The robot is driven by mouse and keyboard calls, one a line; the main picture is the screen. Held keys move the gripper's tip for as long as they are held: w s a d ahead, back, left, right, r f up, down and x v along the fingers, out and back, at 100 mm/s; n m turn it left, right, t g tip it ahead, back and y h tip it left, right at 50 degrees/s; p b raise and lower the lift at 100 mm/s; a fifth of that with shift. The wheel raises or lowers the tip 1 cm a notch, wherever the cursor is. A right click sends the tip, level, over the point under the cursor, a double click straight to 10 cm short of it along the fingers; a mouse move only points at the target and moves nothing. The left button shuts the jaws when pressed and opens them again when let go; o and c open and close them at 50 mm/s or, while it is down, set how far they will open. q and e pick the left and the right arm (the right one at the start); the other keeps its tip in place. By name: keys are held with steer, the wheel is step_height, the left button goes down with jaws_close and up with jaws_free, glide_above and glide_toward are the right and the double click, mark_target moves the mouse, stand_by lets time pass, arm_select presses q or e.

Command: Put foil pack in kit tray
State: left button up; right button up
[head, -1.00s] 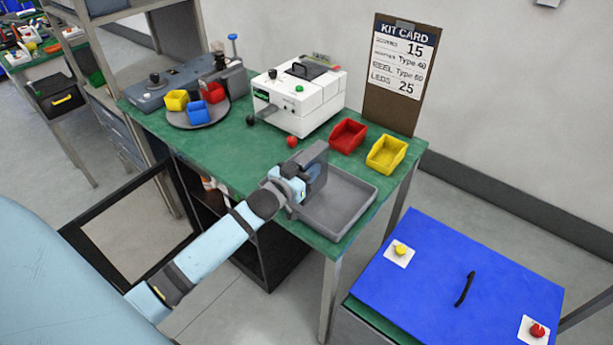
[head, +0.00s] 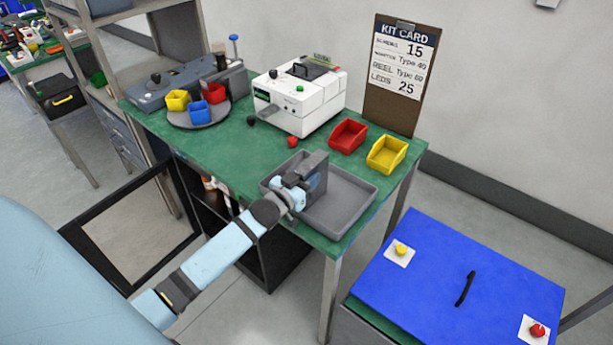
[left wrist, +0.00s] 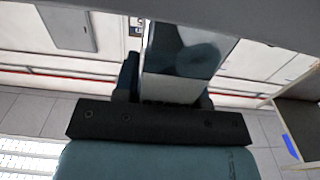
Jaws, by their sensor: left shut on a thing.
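The foil pack (head: 317,168) is a flat grey slab in the head view, held on edge over the left part of the grey kit tray (head: 350,207). I cannot tell whether its lower edge touches the tray floor. My left gripper (head: 300,180) is shut on the foil pack, and its fingers hide part of it. In the left wrist view the pack is a shiny, mirror-like face (left wrist: 183,55) standing out beyond the dark gripper body. My right gripper is not in view.
A red bin (head: 348,136) and a yellow bin (head: 386,154) stand behind the tray. A white machine (head: 300,95) with round knobs in front stands behind left. A turntable with small bins (head: 198,113) is further left. A blue-topped cabinet (head: 450,280) stands at right.

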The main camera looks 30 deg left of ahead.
arm_select(q)
steer(key=o, duration=1)
steer(key=shift+s+d+f, duration=0.1)
steer(key=shift+s+f, duration=0.05)
steer(key=shift+f, duration=0.55)
steer(key=shift+o, duration=0.5)
steer(key=shift+f, duration=0.1)
steer(key=shift+s+r, duration=0.15)
steer(key=shift+r, duration=0.15)
steer(key=s+a, duration=0.1)
steer(key=s, duration=1)
steer(key=s+d+f+m+g+h, duration=0.2)
steer(key=s+d+f+g, duration=0.5)
steer(key=s+d+f, duration=0.7)
steer(key=s+d, duration=0.1)
steer(key=d, duration=0.2)
steer(key=shift+d+f+b, duration=0.2)
steer(key=shift+d+b, duration=0.1)
steer(key=shift+d, duration=0.05)
